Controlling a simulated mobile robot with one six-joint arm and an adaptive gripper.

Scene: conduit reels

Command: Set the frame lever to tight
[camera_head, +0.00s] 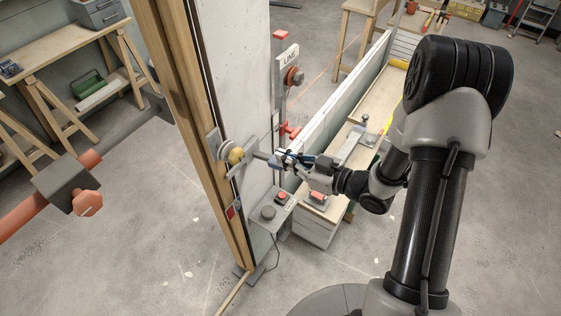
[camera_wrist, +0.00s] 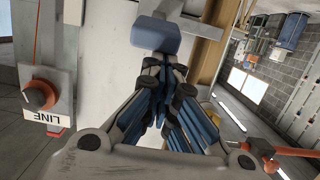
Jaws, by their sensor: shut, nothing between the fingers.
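The frame lever (camera_head: 259,155) sticks out from a yellow hub (camera_head: 236,156) on the wooden frame (camera_head: 205,120), pointing right toward my gripper. My gripper (camera_head: 280,160) is shut and empty at the lever's outer end. In the wrist view a blue-grey block (camera_wrist: 156,36), which looks like the lever's grip, lies just beyond my closed fingertips (camera_wrist: 165,68). I cannot tell whether they touch it. No tight marking can be read.
A panel labelled LINE with an orange knob (camera_head: 294,76) stands behind; the knob also shows in the wrist view (camera_wrist: 40,95). A workbench (camera_head: 357,135) runs behind my arm. An orange bar clamp (camera_head: 30,214) is at left.

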